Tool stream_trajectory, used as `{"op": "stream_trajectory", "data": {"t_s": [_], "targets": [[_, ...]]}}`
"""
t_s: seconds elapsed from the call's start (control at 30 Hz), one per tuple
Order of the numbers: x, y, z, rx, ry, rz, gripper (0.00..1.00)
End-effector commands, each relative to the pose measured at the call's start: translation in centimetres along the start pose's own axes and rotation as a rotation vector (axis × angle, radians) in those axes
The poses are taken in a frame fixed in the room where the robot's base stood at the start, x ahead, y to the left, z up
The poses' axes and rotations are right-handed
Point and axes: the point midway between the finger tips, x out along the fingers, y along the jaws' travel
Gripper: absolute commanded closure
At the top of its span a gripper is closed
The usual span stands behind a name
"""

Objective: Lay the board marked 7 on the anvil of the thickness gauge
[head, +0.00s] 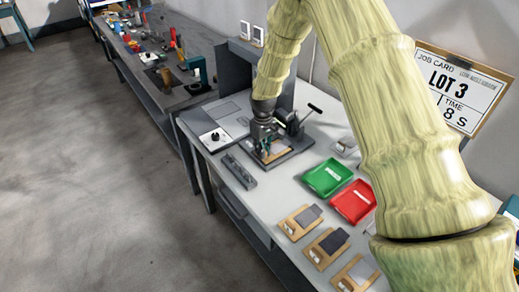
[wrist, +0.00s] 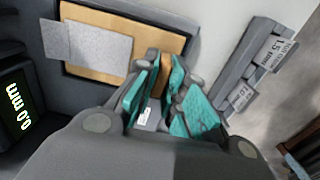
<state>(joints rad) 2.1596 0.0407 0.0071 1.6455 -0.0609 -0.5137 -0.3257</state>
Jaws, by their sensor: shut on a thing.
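My gripper (wrist: 155,95) has teal fingertips, closed on an upright tan part of a board. The tan board (wrist: 163,33) carries a grey sheet (wrist: 95,47) that overhangs its left edge. A small white label (wrist: 145,117) shows between the fingers; its number is unreadable. In the head view, my gripper (head: 264,146) is low over the dark base of the thickness gauge (head: 292,152), with the board (head: 275,154) beneath it. I cannot tell whether the board touches the anvil, which is hidden. The gauge display (wrist: 14,108) reads 0.0 mm.
Several similar boards, including one with a dark sheet (head: 308,216), lie along the table's front. A green tray (head: 327,178) and red tray (head: 353,201) lie right of the gauge. A grey rack (head: 238,171) with thickness labels stands in front. A job card (head: 463,88) hangs behind.

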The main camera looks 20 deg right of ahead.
Motion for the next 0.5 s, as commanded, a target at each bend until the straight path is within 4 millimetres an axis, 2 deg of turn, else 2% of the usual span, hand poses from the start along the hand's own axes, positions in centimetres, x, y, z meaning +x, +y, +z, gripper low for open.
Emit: {"op": "stream_trajectory", "data": {"t_s": [0.17,0.2,0.3,0.5], "targets": [[0.26,0.02,0.03,0.0,0.0,0.0,1.0],[0.18,0.02,0.02,0.0,0.0,0.0,0.81],[0.17,0.01,0.02,0.0,0.0,0.0,0.66],[0.16,0.0,0.01,0.0,0.0,0.0,0.66]]}}
